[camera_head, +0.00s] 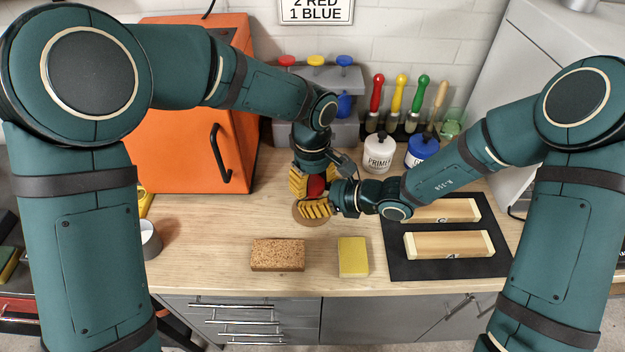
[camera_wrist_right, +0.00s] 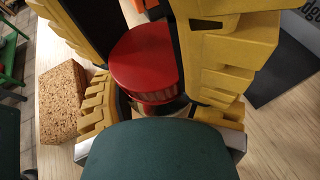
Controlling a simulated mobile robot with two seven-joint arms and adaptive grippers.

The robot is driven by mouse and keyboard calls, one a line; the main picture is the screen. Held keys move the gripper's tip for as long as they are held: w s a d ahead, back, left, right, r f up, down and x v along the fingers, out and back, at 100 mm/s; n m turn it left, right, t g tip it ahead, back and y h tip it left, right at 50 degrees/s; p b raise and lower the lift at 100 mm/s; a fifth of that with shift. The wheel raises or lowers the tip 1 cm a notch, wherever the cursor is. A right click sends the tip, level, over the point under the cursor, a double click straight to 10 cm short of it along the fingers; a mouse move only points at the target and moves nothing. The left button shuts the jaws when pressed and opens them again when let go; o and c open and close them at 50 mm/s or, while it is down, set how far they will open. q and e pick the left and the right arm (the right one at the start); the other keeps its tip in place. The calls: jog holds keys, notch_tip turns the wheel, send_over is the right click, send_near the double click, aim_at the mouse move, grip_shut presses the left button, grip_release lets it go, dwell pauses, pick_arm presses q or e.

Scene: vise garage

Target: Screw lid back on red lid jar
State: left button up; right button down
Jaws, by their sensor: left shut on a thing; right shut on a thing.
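The red lid (camera_head: 316,187) shows between my two grippers in the head view. In the right wrist view the red lid (camera_wrist_right: 142,60) sits above a narrow strip of jar (camera_wrist_right: 168,107); most of the jar is hidden. My left gripper (camera_head: 312,184) comes down from above and is shut on the red lid, its yellow ribbed fingers on both sides. My right gripper (camera_head: 318,208) reaches in low from the right and is shut on the jar. I cannot tell whether the lid is seated on the threads.
A round cork mat (camera_head: 301,221) lies under the grippers. A cork block (camera_head: 278,255) and a yellow sponge (camera_head: 353,257) lie in front. A black mat (camera_head: 460,268) with two wooden blocks is at the right. White (camera_head: 378,155) and blue (camera_head: 421,150) containers stand behind. An orange cabinet (camera_head: 185,120) is back left.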

pick_arm(q)
jog(key=shift+m, duration=0.3)
jog(key=o, duration=1.2)
jog(key=shift+o, duration=0.2)
jog(key=shift+r, duration=2.3)
jog(key=shift+o, duration=0.2)
